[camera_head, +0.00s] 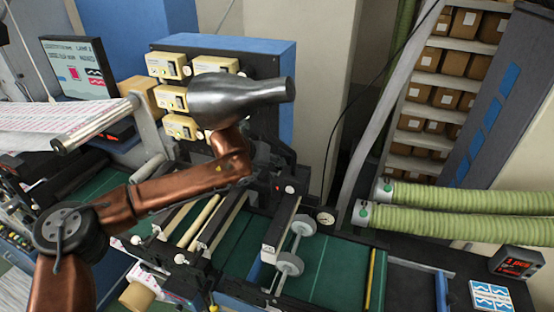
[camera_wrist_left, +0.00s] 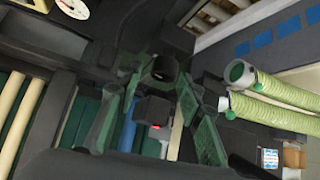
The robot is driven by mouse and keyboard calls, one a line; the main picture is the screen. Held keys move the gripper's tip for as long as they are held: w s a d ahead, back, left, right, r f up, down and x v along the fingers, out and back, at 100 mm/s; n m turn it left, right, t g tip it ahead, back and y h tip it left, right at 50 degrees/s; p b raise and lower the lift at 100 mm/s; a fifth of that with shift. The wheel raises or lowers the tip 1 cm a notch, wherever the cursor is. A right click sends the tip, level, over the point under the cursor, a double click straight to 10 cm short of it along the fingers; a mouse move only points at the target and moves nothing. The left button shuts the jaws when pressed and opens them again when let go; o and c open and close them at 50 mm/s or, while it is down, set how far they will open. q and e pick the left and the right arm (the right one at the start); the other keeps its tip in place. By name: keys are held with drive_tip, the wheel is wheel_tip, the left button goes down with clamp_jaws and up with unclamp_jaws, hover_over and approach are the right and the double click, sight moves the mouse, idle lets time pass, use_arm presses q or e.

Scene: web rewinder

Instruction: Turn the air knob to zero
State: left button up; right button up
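My left arm enters the head view from the left, with its silver wrist part (camera_head: 240,98) above the machine; I cannot make out its fingers there against the dark machine parts. In the left wrist view, the fingers of my left gripper (camera_wrist_left: 160,118) are dark green and spread apart. A black round piece (camera_wrist_left: 165,68) shows between and beyond them; I cannot tell whether it is the air knob or whether anything touches it. A small round pale-faced dial (camera_head: 325,217) sits beside the machine in the head view. I cannot read any knob setting. My right gripper is not in view.
Two green ribbed hoses (camera_head: 460,222) lie at the right and also show in the left wrist view (camera_wrist_left: 275,108). Cream switch boxes (camera_head: 168,65) are on the panel behind my wrist. Rollers (camera_head: 200,222) and a grey double wheel (camera_head: 290,264) stand over the green bed.

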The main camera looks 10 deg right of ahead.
use_arm(q)
drive_tip(key=x, duration=0.2)
drive_tip(key=p+x, duration=0.1)
drive_tip(key=x, duration=0.1)
drive_tip(key=shift+s+d+f, duration=0.1)
drive_tip(key=shift+s+d, duration=0.1)
drive_tip(key=shift+s, duration=0.05)
drive_tip(key=shift+s+r, duration=0.25)
drive_tip(key=shift+s, duration=0.1)
drive_tip(key=c, duration=0.3)
drive_tip(key=shift+a, duration=0.1)
drive_tip(key=c, duration=0.3)
drive_tip(key=shift+w+a, duration=0.1)
drive_tip(key=shift+a, duration=0.05)
drive_tip(key=shift+c, duration=1.3)
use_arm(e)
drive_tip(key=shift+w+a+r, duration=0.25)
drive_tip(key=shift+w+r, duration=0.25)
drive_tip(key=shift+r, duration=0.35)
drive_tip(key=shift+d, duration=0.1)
